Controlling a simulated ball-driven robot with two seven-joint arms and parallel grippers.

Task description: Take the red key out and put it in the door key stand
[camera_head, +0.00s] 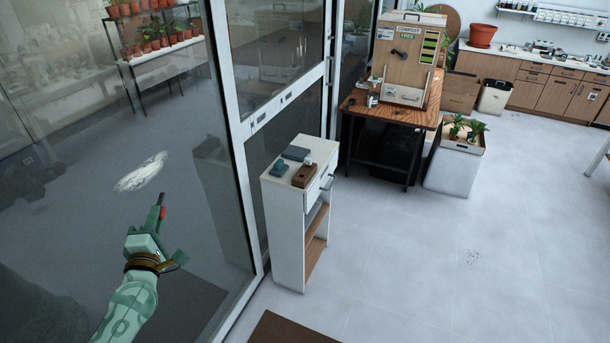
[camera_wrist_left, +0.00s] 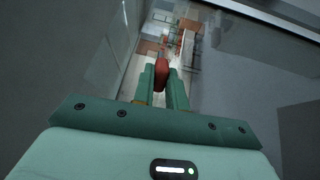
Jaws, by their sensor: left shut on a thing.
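My left gripper (camera_head: 160,210) is raised in front of the glass panel at the left. It is shut on the red key (camera_head: 163,213), of which only a small red part shows. In the left wrist view the red key (camera_wrist_left: 161,76) is between the two green fingers (camera_wrist_left: 161,88). A small brown wooden block (camera_head: 304,175) is on top of the narrow white cabinet (camera_head: 283,190); it may be the door key stand, but I cannot tell for sure. My right gripper is not in view.
A teal object (camera_head: 279,168) and a dark flat item (camera_head: 295,153) share the cabinet top. The glass panel's pale frame (camera_head: 240,170) stands left of the cabinet. The floor (camera_head: 450,250) at right is clear.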

